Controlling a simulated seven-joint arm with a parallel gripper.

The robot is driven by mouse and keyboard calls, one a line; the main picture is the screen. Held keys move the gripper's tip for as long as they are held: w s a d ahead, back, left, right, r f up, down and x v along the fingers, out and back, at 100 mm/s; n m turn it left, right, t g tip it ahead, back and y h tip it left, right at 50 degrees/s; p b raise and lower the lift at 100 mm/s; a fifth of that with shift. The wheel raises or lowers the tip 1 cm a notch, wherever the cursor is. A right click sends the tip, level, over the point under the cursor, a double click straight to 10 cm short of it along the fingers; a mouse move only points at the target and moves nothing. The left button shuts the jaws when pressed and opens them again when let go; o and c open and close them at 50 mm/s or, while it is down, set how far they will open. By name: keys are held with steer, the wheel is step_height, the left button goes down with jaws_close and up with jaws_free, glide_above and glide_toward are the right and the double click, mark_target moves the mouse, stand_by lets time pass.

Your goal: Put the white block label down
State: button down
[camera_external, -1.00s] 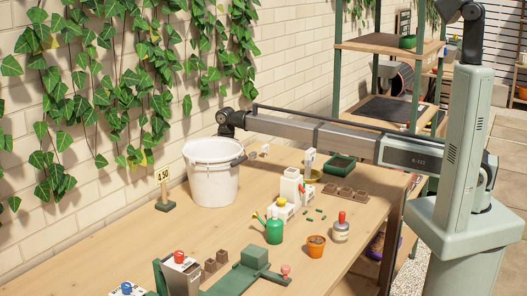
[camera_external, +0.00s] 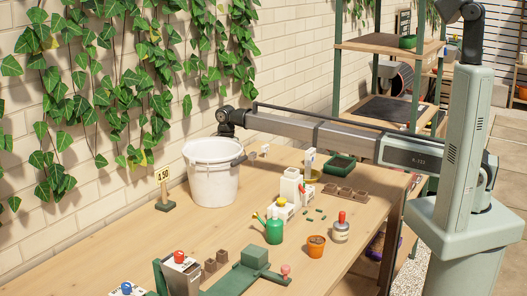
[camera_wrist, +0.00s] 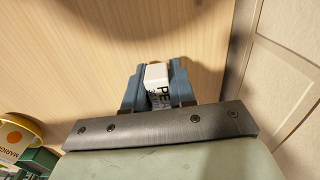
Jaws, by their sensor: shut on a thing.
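In the wrist view the white block label (camera_wrist: 156,75) sits between the two blue-grey fingers of my gripper (camera_wrist: 157,85). My gripper is shut on it. Dark letters, partly hidden, show on its face. Pale wood surface lies beyond the block; I cannot tell whether the block touches it. In the external view my arm reaches left to a dark joint above the white bucket (camera_external: 211,180), and I cannot make out my fingers or the held block there.
A price sign (camera_external: 163,190) stands left of the bucket. A green watering can (camera_external: 274,230), a terracotta pot (camera_external: 316,246) and a red-topped bottle (camera_external: 341,229) stand to the right. A yellow-rimmed container (camera_wrist: 18,134) shows in the wrist view. Open wood lies in front of the bucket.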

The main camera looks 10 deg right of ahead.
step_height(320, 180, up, 8)
steer(key=shift+r, duration=0.1)
steer(key=shift+w+d+r, duration=0.15)
steer(key=shift+w+r, duration=0.05)
steer(key=shift+r, duration=0.05)
steer(key=w+d+m, duration=0.2)
steer(key=w+d, duration=1)
steer(key=d, duration=0.1)
steer(key=n, duration=0.1)
glide_above(276, 151)
steer(key=shift+n, duration=0.3)
steer(key=shift+w+d+f, duration=0.1)
steer(key=shift+f, duration=2.2)
steer(key=shift+w+d+f, duration=0.1)
steer(key=shift+f, duration=2.2)
steer(key=shift+f, duration=0.1)
